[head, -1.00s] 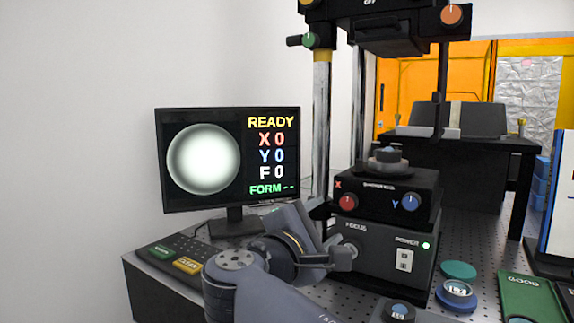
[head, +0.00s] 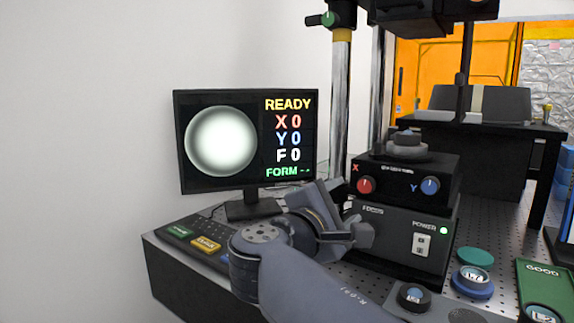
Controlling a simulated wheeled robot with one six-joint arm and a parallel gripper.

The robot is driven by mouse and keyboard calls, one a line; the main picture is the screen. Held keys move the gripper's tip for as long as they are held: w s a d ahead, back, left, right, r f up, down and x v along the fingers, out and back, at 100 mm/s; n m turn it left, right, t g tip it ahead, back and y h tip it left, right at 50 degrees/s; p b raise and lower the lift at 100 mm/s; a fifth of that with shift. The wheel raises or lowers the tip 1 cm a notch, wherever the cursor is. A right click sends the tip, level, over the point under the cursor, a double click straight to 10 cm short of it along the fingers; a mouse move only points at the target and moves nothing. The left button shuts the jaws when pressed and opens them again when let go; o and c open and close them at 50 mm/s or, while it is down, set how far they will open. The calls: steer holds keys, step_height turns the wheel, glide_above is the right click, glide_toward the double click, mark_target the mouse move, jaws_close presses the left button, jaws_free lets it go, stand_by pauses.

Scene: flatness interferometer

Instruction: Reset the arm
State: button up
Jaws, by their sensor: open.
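My arm rises from the bottom edge, bends at a round grey joint and ends at my gripper (head: 347,220), in front of the interferometer's lower left side. The gripper is open, and I see nothing held in it. Its fingertips are hard to make out against the dark housing. The interferometer's focus box (head: 400,228) stands just right of it, with a lit green power light. On top is the stage block (head: 408,172) with a red X knob (head: 366,185) and a blue Y knob (head: 430,185). A grey round part (head: 405,147) sits on the stage.
The monitor (head: 247,140) behind my arm reads READY, X 0, Y 0, F 0, with FORM blank. Round pieces, one a blue-rimmed disc (head: 472,282), and a green GOOD tray (head: 545,285) occupy the bench's right front.

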mark_target(365, 186)
steer(key=x, duration=1)
steer(key=shift+b, duration=0.3)
steer(key=shift+s, duration=0.1)
